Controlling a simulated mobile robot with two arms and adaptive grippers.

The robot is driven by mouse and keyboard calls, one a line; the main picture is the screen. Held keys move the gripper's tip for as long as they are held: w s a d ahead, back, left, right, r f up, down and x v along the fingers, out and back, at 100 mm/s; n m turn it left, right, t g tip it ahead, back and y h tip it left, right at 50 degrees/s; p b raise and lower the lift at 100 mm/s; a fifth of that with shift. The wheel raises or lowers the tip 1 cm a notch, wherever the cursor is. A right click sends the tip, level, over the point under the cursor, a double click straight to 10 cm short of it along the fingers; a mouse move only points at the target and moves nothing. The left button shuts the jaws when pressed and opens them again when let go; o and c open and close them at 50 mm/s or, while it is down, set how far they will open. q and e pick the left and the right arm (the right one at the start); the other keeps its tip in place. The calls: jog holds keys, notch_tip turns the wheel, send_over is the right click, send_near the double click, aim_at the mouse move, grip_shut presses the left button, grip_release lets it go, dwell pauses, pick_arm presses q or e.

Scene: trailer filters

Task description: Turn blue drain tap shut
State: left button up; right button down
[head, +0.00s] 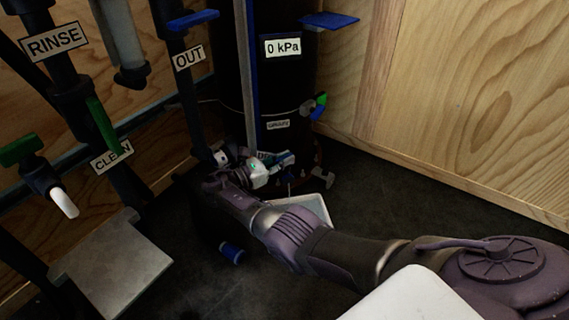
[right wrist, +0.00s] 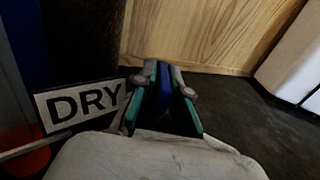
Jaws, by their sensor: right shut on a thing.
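My right gripper (head: 276,163) reaches in low at the foot of the black filter vessel (head: 277,90). In the right wrist view its fingers (right wrist: 165,97) are shut on a narrow blue tap handle (right wrist: 164,83), with one finger on each side. In the head view the blue drain tap (head: 288,158) shows only in part behind the fingers. The tap's body is hidden, so I cannot tell how far it is turned. My left gripper is not in view.
A "DRY" sign (right wrist: 82,104) stands left of the fingers. A pale tray (head: 312,208) lies beneath, and a blue-banded cylinder (head: 231,253) lies near the floor. Pipes with a green handle (head: 20,149) and an "OUT" blue handle (head: 192,20) stand left. Wooden walls (head: 470,90) close the corner.

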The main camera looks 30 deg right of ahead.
jog(key=shift+w+f+g, duration=0.15)
jog(key=shift+w+g, duration=0.05)
jog(key=shift+g, duration=0.1)
jog(key=shift+s+m+g, duration=0.2)
jog(key=shift+m+g, duration=0.3)
jog(key=c, duration=1.2)
grip_release()
jog(key=shift+a, duration=0.1)
